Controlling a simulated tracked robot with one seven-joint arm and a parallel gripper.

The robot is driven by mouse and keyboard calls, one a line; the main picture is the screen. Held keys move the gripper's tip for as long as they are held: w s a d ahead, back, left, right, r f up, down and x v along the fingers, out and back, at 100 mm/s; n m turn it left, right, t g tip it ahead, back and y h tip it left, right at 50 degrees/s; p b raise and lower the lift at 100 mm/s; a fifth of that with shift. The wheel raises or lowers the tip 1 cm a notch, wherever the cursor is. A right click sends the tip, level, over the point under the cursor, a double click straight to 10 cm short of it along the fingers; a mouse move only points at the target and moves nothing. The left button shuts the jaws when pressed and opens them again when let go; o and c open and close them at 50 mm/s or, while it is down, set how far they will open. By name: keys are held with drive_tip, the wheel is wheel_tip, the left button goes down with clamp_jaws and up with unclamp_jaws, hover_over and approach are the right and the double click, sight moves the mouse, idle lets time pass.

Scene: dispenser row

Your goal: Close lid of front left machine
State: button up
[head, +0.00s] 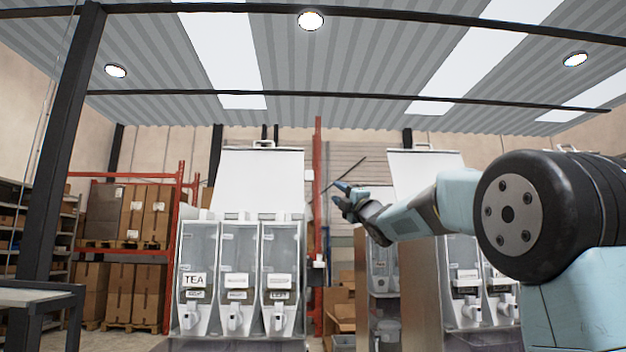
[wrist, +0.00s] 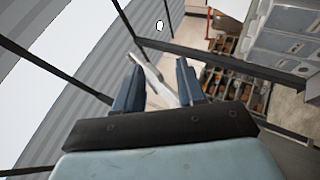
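The front left machine (head: 240,270) is a grey-white dispenser with several clear-fronted compartments, one labelled TEA, and spouts below. Its white lid (head: 259,182) stands raised, nearly upright, with a handle (head: 276,144) at its top edge. My gripper (head: 338,195) is in the air to the right of the lid, apart from it in the picture; its distance in depth is hard to judge. In the wrist view my gripper (wrist: 158,88) has its two fingers spread apart. A pale bar shows behind the fingers; I cannot tell what it is.
A second machine (head: 465,280) stands to the right with its white lid (head: 425,172) raised, partly hidden by my arm. A red rack (head: 172,215) with boxes (head: 132,290) is behind left. A dark post (head: 65,150) and a table (head: 35,297) are at far left.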

sight(310, 177)
drive_tip(key=shift+w+a+r+n+g+y, duration=0.9)
drive_tip(key=shift+a+n+g+y, duration=0.85)
drive_tip(key=shift+n, duration=1.2)
drive_tip(key=shift+w+a+r+n+g+y, duration=0.65)
drive_tip(key=shift+a+r+n+g+y, duration=0.5)
drive_tip(key=shift+n+g+y, duration=1.5)
drive_tip(key=shift+w+a+r+n+g+y, duration=0.85)
drive_tip(key=shift+a+n+g+y, duration=0.9)
drive_tip(key=shift+n, duration=1.45)
drive_tip(key=shift+s+d, duration=0.1)
drive_tip(key=shift+d, duration=0.15)
drive_tip(key=shift+c, duration=0.3)
clamp_jaws()
drive_tip(key=shift+d, duration=0.2)
drive_tip(key=shift+s+a+r+y, duration=0.1)
drive_tip(key=shift+y, duration=0.15)
